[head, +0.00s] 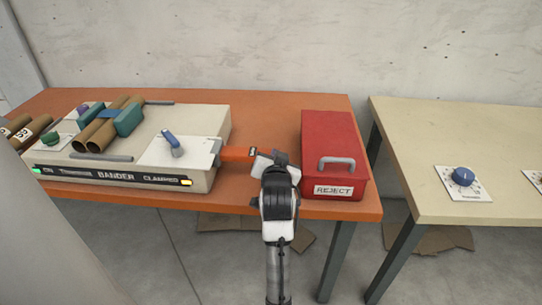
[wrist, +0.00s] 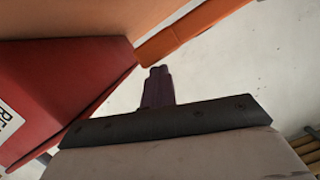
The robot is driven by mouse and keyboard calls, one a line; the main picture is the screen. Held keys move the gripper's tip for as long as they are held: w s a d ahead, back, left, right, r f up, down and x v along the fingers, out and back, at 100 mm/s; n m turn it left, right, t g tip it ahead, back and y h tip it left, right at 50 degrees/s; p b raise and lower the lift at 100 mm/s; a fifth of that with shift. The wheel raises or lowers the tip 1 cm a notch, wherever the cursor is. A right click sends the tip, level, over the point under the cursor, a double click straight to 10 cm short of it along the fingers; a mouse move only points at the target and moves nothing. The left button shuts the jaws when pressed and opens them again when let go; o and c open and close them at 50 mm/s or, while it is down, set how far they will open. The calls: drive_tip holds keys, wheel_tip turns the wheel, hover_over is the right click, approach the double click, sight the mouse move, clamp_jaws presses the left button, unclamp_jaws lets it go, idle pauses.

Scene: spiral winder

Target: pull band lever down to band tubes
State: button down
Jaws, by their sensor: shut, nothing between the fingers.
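The bander (head: 205,122) is a beige box on the left of the orange table. An orange lever (head: 237,153) sticks out level from its right side; I take it as the band lever. An orange bar (wrist: 195,32), probably this lever, crosses the top of the wrist view. Brown cardboard tubes (head: 101,134) lie on the bander beside teal blocks (head: 129,119). My gripper (head: 281,158) is just right of the lever's end, its fingers (wrist: 157,75) shut and empty. The arm partly hides the lever's end, so contact cannot be told in the head view.
A red REJECT box (head: 325,135) stands close to the right of my gripper; it also fills the left of the wrist view (wrist: 60,85). A blue switch (head: 171,143) sits on the bander. An amber light (head: 187,183) glows beside CLAMPED. A second table (head: 430,150) is at right.

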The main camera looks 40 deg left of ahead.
drive_tip(key=v, duration=0.9)
drive_tip(key=shift+f+b, duration=0.25)
drive_tip(key=shift+b, duration=0.15)
